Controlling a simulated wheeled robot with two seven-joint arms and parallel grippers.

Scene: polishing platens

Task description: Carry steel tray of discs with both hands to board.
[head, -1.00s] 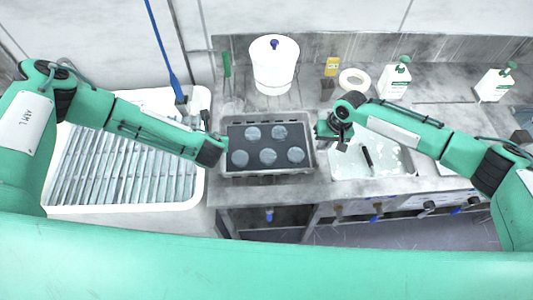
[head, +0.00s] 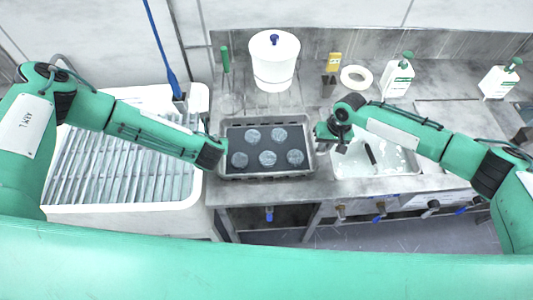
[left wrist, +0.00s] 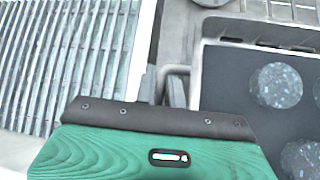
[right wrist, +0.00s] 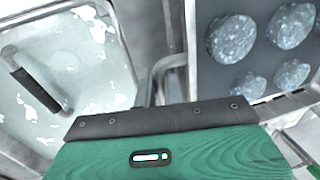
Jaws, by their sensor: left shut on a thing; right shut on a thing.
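The steel tray (head: 267,175) holds several grey speckled discs (head: 267,158) on a dark liner. It is at the middle of the head view, between my two grippers. My left gripper (head: 222,146) is shut on the tray's left handle, which shows in the left wrist view (left wrist: 172,76). My right gripper (head: 321,132) is shut on the tray's right handle, which shows in the right wrist view (right wrist: 163,70). The fingertips are mostly hidden behind the gripper bodies. The tray looks level; I cannot tell whether it touches the counter. I cannot make out which surface is the board.
A ribbed white drainer (head: 120,170) lies left. A white bucket (head: 273,65) stands behind the tray, with a green-handled brush (head: 225,60) beside it. A wet white basin (head: 390,160) is right of the tray.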

